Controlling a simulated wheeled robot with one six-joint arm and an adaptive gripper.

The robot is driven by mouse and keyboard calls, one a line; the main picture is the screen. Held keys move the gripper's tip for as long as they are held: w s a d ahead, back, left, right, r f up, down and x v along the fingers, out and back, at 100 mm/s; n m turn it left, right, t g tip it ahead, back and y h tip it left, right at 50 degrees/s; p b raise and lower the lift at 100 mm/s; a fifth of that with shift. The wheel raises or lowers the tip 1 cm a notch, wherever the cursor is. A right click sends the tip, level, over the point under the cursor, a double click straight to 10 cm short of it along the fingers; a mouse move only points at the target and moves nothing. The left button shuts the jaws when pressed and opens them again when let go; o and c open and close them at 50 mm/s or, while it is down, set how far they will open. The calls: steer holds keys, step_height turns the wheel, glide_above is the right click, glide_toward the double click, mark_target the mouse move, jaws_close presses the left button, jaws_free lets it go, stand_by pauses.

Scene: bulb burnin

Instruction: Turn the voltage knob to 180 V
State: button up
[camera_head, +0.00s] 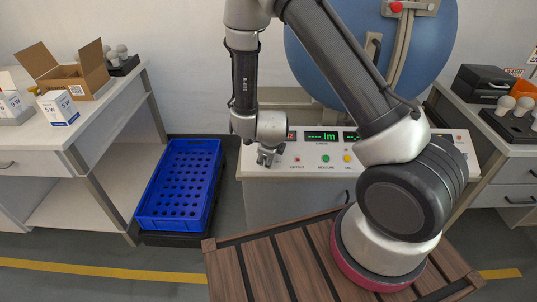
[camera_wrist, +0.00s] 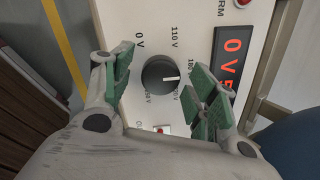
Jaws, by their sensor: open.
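The voltage knob (camera_wrist: 160,75) is a round black dial on the cream panel, in the wrist view. Its white pointer line points right in the picture, toward the side with the partly covered 180 V mark (camera_wrist: 191,69). The 0 V and 110 V marks show above it; marks below are hard to read. My gripper (camera_wrist: 164,78) is open, with green-padded fingers on either side of the knob and visible gaps. In the head view my gripper (camera_head: 267,158) is over the left end of the console (camera_head: 262,172), hiding the knob.
A red-digit display (camera_wrist: 233,58) is beside the right finger, and a red button (camera_wrist: 162,129) is near the palm. A large blue sphere (camera_head: 440,45) stands behind the console. A blue crate (camera_head: 143,222) is on the floor left, and a slatted wooden surface (camera_head: 268,270) is in front.

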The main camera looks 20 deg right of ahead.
steer(key=shift+r, duration=0.1)
steer(key=v, duration=1.1)
steer(key=shift+s+r, duration=0.25)
steer(key=shift+r, duration=0.05)
